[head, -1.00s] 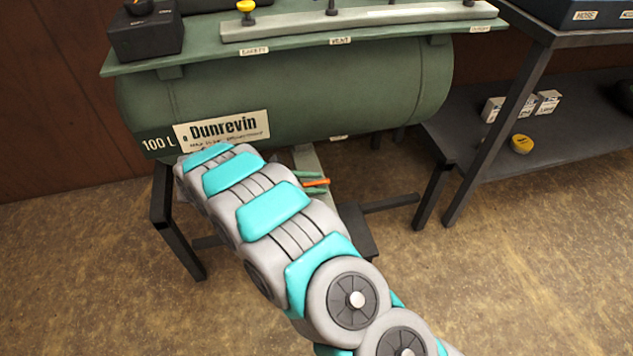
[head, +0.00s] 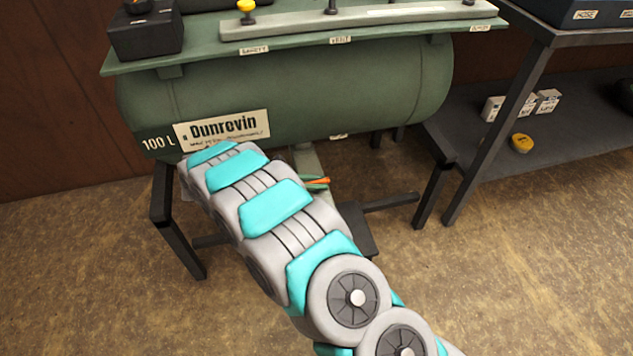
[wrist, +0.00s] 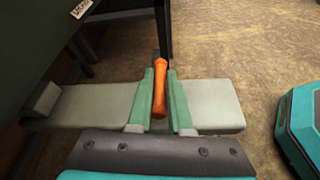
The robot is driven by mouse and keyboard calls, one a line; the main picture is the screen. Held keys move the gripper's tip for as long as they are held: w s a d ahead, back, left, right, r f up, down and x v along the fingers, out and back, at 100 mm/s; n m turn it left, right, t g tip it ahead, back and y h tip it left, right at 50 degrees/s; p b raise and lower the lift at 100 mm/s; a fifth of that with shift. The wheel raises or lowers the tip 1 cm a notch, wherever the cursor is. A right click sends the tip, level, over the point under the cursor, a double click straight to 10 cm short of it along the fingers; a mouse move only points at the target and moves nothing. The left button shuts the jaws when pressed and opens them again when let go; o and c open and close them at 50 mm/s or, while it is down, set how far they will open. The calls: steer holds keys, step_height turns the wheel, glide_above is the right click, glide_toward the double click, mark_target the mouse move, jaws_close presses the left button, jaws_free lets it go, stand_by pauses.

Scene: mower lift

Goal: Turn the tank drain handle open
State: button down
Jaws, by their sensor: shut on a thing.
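The orange drain handle (wrist: 160,92) lies between the two green fingers of my gripper (wrist: 159,98) in the wrist view, pointing away from the palm. The fingers are shut on it. In the head view only the handle's orange end (head: 318,182) and a bit of a green finger show past my arm, under the green tank (head: 300,100). My arm hides the rest of the gripper and the valve. I cannot tell how far the handle is turned.
A grey-green beam (wrist: 210,104) runs crosswise behind the fingers. A dark stand with legs (head: 392,203) carries the tank. A dark shelf bench (head: 560,110) stands at the right. The floor in front is clear.

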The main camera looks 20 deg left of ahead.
steer(key=shift+d+n+t+y, duration=0.1)
steer(key=shift+n+t+y, duration=0.2)
steer(key=shift+n+t, duration=0.1)
steer(key=shift+w+n+t+y+b, duration=0.1)
steer(key=shift+n+t+y+b, duration=0.7)
steer(key=shift+n+t+y, duration=0.4)
steer(key=n+t+y+b, duration=0.1)
steer(key=n+y, duration=0.2)
steer(key=shift+b, duration=0.4)
steer(key=shift+n+t+y+b, duration=0.6)
steer(key=shift+n+y+b, duration=0.35)
steer(key=shift+n+y, duration=0.25)
steer(key=c, duration=0.8)
jaws_free()
steer(key=shift+y, duration=0.4)
steer(key=shift+c, duration=0.2)
